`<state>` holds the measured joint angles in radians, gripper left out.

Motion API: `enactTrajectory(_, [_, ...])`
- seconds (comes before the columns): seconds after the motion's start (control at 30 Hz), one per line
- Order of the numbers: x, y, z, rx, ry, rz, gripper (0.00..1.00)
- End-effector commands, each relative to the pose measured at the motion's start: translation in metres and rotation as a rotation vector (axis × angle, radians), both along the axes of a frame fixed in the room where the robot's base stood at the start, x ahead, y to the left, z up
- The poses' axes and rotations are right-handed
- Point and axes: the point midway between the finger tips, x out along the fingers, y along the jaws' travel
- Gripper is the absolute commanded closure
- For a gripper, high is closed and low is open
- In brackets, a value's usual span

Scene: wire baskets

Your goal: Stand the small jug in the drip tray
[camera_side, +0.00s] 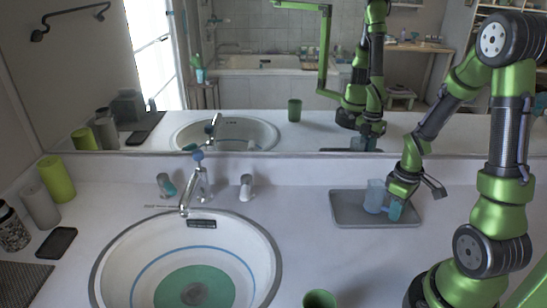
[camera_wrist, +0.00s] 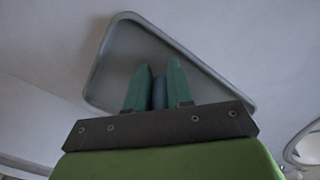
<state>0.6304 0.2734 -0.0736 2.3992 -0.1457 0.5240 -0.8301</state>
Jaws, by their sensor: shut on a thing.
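The small jug (camera_side: 375,195) is pale blue and looks upright in the side view, within the outline of the grey drip tray (camera_side: 350,216). I cannot tell whether its base touches the tray floor. My gripper (camera_side: 393,208), with teal fingers, is at the jug's right side and shut on it. In the wrist view my gripper (camera_wrist: 159,88) has its fingers close together over the drip tray (camera_wrist: 105,75). A narrow strip of the blue jug (camera_wrist: 159,93) shows between them; the rest is hidden.
A round sink (camera_side: 105,255) with a tap (camera_side: 199,185) lies left of the tray. A green cup (camera_side: 320,299) stands at the front edge of the picture. Green and grey canisters stand far left. A mirror (camera_side: 250,90) runs behind the counter. Counter between sink and tray is clear.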

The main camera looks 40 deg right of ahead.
Motion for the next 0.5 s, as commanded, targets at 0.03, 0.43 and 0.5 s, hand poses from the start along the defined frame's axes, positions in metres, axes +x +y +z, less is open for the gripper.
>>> enactTrajectory(0.03, [0.0000, 0.0000, -0.0002, 0.000, 0.000, 0.000, 1.00])
enactTrajectory(0.43, [-0.0001, 0.0002, -0.0001, 0.001, 0.001, 0.000, 0.49])
enactTrajectory(0.5, [-0.0002, 0.0004, -0.0001, 0.001, 0.001, 0.000, 0.49])
